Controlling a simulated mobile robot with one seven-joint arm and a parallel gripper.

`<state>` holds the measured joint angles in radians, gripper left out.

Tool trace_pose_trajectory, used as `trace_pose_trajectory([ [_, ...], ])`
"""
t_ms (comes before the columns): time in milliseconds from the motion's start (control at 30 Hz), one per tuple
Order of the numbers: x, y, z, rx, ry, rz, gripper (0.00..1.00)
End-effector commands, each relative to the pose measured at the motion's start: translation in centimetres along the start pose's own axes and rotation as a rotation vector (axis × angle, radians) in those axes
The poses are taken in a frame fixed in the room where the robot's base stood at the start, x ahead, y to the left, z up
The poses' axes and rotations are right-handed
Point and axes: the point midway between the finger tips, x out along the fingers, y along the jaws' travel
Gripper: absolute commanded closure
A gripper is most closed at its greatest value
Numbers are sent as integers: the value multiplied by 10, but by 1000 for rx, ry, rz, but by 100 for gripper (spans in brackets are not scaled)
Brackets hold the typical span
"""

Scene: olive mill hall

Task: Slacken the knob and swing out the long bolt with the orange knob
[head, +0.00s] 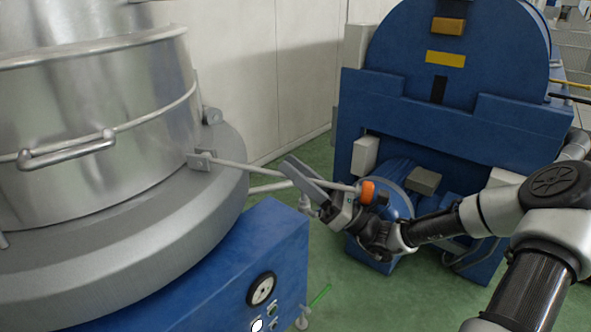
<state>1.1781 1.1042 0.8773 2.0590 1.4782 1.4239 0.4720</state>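The long bolt (245,169) is a thin pale rod. It runs from a bracket (201,160) on the rim of the steel vessel (110,120) outward to the right, sloping slightly down in the picture. Its orange knob (367,191) is at the far right end, out beyond the vessel's rim. My gripper (312,183) is at the outer part of the rod, with its grey finger crossing in front of it. The knob shows just above my wrist. The other finger is not clearly seen, so I cannot tell whether the gripper touches or grips the rod.
A blue base (240,260) with a round gauge (261,289) stands below the vessel. A big blue machine (450,110) with a motor (392,185) is behind my gripper. The vessel has a bar handle (70,148). Green floor (345,285) is open between the machines.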

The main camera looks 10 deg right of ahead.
Motion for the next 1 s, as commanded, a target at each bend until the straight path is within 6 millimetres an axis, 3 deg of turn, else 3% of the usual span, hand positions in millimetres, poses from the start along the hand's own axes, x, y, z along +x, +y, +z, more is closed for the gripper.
trace_pose_trajectory([
  [267,-10,-1,0,-2,0,-3,72],
  [367,-26,-2,1,-2,-1,-5,72],
  [800,-132,-1,0,-3,-1,-4,72],
  [1000,-164,-1,0,-1,-2,-3,72],
])
